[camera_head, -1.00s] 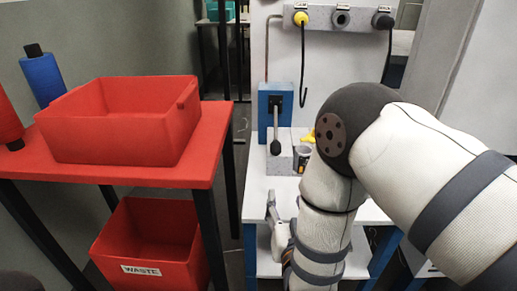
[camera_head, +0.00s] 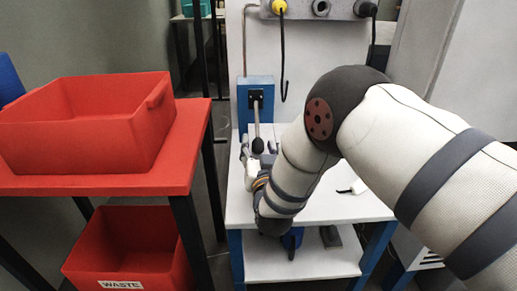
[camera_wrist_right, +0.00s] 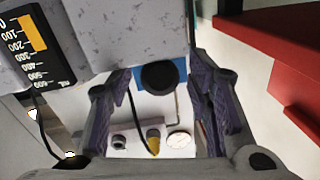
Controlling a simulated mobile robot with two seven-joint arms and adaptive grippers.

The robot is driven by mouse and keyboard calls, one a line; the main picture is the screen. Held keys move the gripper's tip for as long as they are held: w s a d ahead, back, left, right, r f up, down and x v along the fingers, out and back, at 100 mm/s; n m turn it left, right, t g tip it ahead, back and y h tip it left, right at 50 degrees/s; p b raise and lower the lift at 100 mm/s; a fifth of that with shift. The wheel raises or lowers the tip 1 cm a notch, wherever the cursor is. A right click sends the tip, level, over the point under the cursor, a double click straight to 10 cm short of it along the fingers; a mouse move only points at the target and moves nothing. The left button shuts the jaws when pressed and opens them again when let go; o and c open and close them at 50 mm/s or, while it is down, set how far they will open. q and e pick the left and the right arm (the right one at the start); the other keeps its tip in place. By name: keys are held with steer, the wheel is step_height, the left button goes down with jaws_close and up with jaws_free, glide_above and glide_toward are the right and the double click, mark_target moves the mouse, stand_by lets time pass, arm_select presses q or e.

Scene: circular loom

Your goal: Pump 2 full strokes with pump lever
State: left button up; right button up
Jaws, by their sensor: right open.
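The pump lever (camera_head: 257,128) is a grey rod with a black knob (camera_head: 257,146), hanging down from the front of a blue box (camera_head: 255,92). My right gripper (camera_head: 246,152) is close to the knob in the head view, its fingers small and partly hidden by my right arm. In the right wrist view, my open right gripper (camera_wrist_right: 161,75) has its two purple-grey fingers on either side of the black knob (camera_wrist_right: 158,77), apart from it. Blue of the box (camera_wrist_right: 178,70) shows behind the knob. My left gripper is not in view.
A white table (camera_head: 325,205) stands below the lever. A red bin (camera_head: 85,135) sits on a red table (camera_head: 190,150) at left, above a waste bin (camera_head: 130,250). A yellow plug (camera_head: 279,7) is on the wall. A graduated scale (camera_wrist_right: 35,35) is beside the fingers.

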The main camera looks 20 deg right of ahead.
jaws_close()
steer(key=r+g+p, duration=0.1)
steer(key=r+p, duration=0.3)
steer(key=p, duration=0.1)
steer(key=s+r+g+p, duration=0.1)
steer(key=r+p, duration=0.1)
steer(key=shift+a+r+g, duration=0.2)
steer(key=shift+r+g, duration=0.1)
steer(key=shift+r, duration=0.1)
arm_select(q)
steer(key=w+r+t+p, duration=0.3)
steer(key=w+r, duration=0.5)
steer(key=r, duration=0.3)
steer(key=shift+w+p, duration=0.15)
steer(key=shift+p, duration=0.35)
arm_select(e)
step_height(320, 180, up, 8)
steer(key=w, duration=0.2)
steer(key=shift+d+r, duration=0.15)
steer(key=shift+d, duration=0.2)
steer(key=shift+r, duration=0.1)
steer(key=shift+c, duration=1.1)
jaws_free()
steer(key=shift+w, duration=0.1)
steer(key=shift+o, duration=1.1)
steer(key=shift+f+y, duration=0.3)
steer(key=shift+f, duration=0.05)
